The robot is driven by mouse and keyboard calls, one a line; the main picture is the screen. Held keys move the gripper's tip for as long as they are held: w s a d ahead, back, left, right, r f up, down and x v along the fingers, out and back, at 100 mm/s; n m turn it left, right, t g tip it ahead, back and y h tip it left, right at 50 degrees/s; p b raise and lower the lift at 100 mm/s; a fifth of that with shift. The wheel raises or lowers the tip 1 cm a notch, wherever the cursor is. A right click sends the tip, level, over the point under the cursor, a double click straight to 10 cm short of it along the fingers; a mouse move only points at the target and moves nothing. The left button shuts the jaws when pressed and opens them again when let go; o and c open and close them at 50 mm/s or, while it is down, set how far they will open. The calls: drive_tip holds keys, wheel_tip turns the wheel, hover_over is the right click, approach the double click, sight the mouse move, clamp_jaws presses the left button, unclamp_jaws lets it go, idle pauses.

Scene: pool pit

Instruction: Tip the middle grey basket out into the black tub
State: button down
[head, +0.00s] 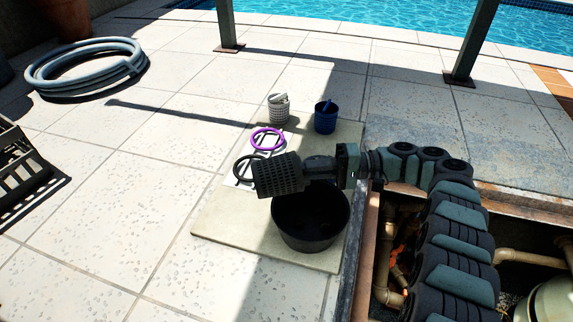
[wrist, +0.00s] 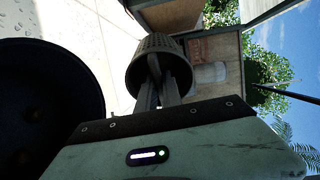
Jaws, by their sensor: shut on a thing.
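My gripper (head: 312,168) is shut on the grey basket (head: 277,175), which is perforated and held in the air on its side. In the wrist view the basket (wrist: 156,57) shows beyond the fingers (wrist: 165,92), its dark mouth seeming to face my gripper. Its contents cannot be made out. The black tub (head: 310,238) stands on a pale slab, below my gripper. In the head view the basket overlaps the tub's upper left rim. The tub (wrist: 50,110) fills the left of the wrist view.
A pale grey basket (head: 279,112) and a blue one (head: 326,121) stand behind on the slab (head: 225,225). A purple ring (head: 267,139) and a black ring (head: 241,170) lie nearby. An open pit with pipes (head: 388,275) is at right.

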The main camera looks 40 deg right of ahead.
drive_tip(key=s+d+r+n+g+h+p, duration=0.1)
drive_tip(key=d+r+g+h+p, duration=0.4)
drive_tip(key=r+h+p, duration=0.5)
drive_tip(key=s+g+h+p, duration=0.1)
drive_tip(key=p, duration=0.3)
drive_tip(key=shift+s+n, duration=0.15)
drive_tip(key=shift+n, duration=0.25)
idle(0.6)
